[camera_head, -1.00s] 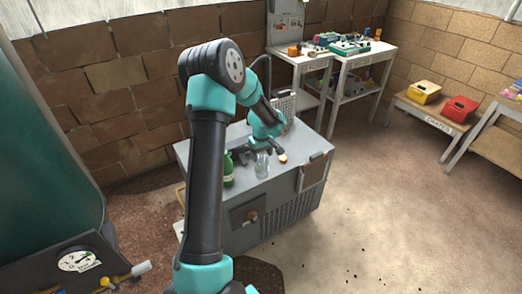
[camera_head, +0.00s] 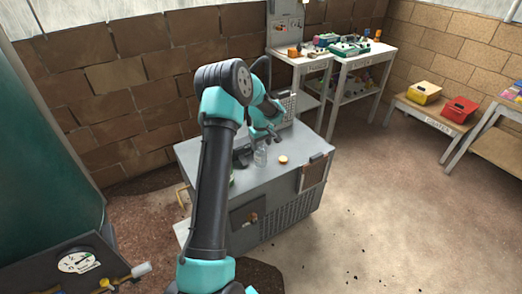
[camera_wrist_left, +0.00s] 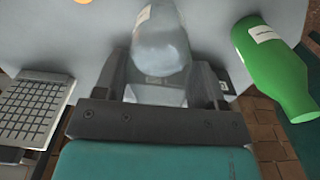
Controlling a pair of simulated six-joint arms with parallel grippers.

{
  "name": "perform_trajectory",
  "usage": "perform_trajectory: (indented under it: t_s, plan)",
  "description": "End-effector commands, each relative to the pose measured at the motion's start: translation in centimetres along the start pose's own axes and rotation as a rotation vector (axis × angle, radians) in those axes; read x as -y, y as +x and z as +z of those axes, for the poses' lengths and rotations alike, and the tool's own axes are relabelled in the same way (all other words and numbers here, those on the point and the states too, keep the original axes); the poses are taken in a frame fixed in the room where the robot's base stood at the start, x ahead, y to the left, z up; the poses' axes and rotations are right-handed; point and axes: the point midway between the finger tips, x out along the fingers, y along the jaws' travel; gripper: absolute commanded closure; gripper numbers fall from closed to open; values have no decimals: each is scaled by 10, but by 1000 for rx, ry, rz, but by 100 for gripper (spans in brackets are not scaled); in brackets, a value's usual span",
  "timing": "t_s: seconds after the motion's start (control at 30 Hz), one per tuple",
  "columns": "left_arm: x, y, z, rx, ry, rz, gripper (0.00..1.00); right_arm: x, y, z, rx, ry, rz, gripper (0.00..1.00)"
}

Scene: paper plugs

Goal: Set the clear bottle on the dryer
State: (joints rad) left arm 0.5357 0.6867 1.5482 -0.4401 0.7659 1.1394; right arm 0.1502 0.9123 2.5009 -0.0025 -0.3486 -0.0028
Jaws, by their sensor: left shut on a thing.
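The clear bottle (camera_head: 261,155) is over the front part of the grey cabinet top. It also shows in the left wrist view (camera_wrist_left: 160,45), between the two dark fingers. My left gripper (camera_wrist_left: 162,78) is shut on it. In the head view my arm partly covers the gripper. A pale rack with a grid of holes (camera_wrist_left: 35,108), perhaps the dryer, stands at the back of the top; it also shows in the head view (camera_head: 288,106), partly behind my arm. I cannot tell whether the bottle touches the top. My right gripper is out of view.
A green bottle (camera_wrist_left: 275,65) is beside the clear one; my arm mostly hides it in the head view. A small orange-tan round thing (camera_head: 283,159) lies on the cabinet top (camera_head: 300,150). White tables with tools and a bench with yellow and red crates stand farther right.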

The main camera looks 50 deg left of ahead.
Motion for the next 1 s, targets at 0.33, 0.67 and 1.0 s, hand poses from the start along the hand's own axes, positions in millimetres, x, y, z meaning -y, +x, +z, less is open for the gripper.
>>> perform_trajectory:
  t_s: [0.33, 0.67, 1.0]
  plan:
    - [1, 34, 2, 2, 1, -2, 73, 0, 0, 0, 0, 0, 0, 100]
    - [1, 36, 2, 3, 1, -2, 35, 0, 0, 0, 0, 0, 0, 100]
    - [1, 36, 2, 3, 1, -2, 10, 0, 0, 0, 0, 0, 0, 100]
